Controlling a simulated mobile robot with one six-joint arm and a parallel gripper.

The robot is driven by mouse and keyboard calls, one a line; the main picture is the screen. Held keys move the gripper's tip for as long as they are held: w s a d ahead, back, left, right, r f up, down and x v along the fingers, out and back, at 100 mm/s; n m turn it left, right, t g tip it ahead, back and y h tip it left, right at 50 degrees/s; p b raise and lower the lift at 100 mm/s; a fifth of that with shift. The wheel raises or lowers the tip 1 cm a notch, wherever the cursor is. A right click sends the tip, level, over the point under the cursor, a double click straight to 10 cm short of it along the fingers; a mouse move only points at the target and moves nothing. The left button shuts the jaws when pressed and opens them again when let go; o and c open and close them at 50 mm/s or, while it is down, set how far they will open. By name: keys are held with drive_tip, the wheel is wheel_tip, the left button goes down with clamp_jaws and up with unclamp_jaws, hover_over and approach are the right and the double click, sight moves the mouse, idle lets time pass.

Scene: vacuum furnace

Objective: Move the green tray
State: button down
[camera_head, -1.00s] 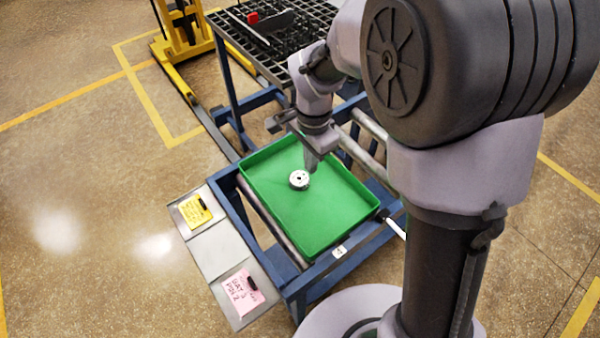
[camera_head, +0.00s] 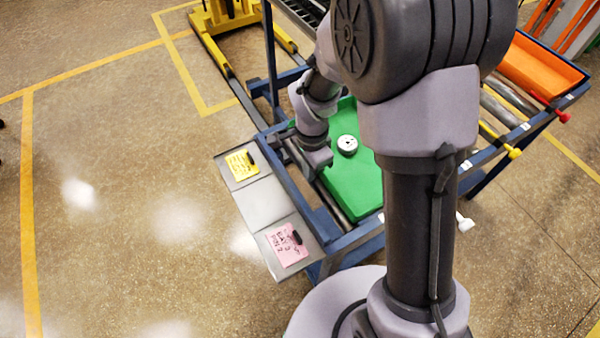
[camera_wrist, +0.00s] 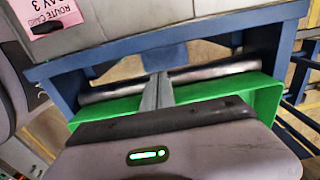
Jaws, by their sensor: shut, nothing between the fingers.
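The green tray (camera_head: 358,190) lies flat on the blue roller stand, partly hidden behind my arm in the head view. A small round metal part (camera_head: 347,144) sits in it. My gripper (camera_head: 320,165) is at the tray's left side, near the rollers. The wrist view shows the two fingers (camera_wrist: 157,92) together and empty, in front of the tray's green wall (camera_wrist: 262,92). I cannot tell whether they touch the tray.
A grey side panel with a yellow card (camera_head: 240,165) and a pink card (camera_head: 289,245) runs along the stand's left. An orange tray (camera_head: 535,68) sits on rollers at the right. A yellow lift frame (camera_head: 225,20) stands behind. Open floor lies to the left.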

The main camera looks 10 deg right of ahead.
drive_tip(key=shift+w+d, duration=0.2)
drive_tip(key=shift+d, duration=0.25)
drive_tip(key=shift+d, duration=0.1)
